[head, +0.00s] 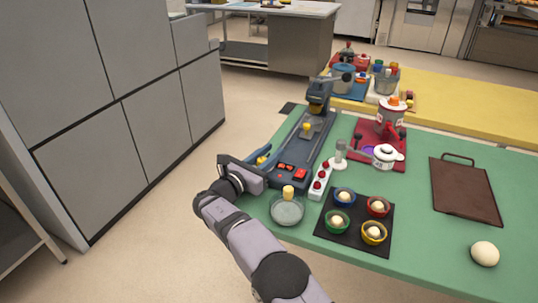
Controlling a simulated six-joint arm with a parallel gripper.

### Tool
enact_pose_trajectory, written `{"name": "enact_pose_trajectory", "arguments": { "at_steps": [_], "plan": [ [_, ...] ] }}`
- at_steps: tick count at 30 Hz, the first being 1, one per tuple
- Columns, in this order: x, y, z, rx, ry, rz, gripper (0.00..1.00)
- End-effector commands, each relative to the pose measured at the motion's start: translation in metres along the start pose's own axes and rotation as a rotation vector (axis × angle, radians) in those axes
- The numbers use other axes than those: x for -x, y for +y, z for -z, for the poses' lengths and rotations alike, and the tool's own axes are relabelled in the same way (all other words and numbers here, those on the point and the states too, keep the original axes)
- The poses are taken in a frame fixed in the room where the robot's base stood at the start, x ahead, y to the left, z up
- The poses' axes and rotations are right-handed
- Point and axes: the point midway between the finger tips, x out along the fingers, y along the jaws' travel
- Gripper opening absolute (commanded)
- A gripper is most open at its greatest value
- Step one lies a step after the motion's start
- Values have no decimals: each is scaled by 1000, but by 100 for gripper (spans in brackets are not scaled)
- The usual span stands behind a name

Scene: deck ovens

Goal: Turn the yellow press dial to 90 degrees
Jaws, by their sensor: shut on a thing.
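The press (312,140) is a long dark blue-grey machine at the left edge of the green table, with red buttons at its near end. A small yellow part, seemingly the yellow dial (263,158), shows at its left side, partly hidden by my gripper. My gripper (262,164) reaches in from the left and is shut around this yellow part. The dial's angle and any marks are too small to read. Another yellow piece (306,127) sits on top of the press.
A glass bowl (287,211) with a yellow-topped piece behind it and a white strip with red buttons (320,182) stand close by. A black tray (328,235) holds several coloured cups. A brown board (465,192) and a pale ball (485,253) lie right. Grey cabinets (140,110) stand left.

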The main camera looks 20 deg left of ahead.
Motion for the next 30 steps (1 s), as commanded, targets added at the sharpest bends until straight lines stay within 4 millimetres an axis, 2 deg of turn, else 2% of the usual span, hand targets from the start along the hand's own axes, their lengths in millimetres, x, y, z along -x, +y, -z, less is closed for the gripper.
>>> {"name": "enact_pose_trajectory", "arguments": {
  "at_steps": [16, 17, 18, 19, 30],
  "plan": [
    [1, -2, -2, -3, 3, 42, 3],
    [1, -2, -2, -3, 3, 42, 30],
    [1, -2, -2, -3, 3, 42, 40],
    [1, -2, -2, -3, 3, 42, 44],
    [4, -2, -1, -2, 4, 42, 44]
  ]
}}
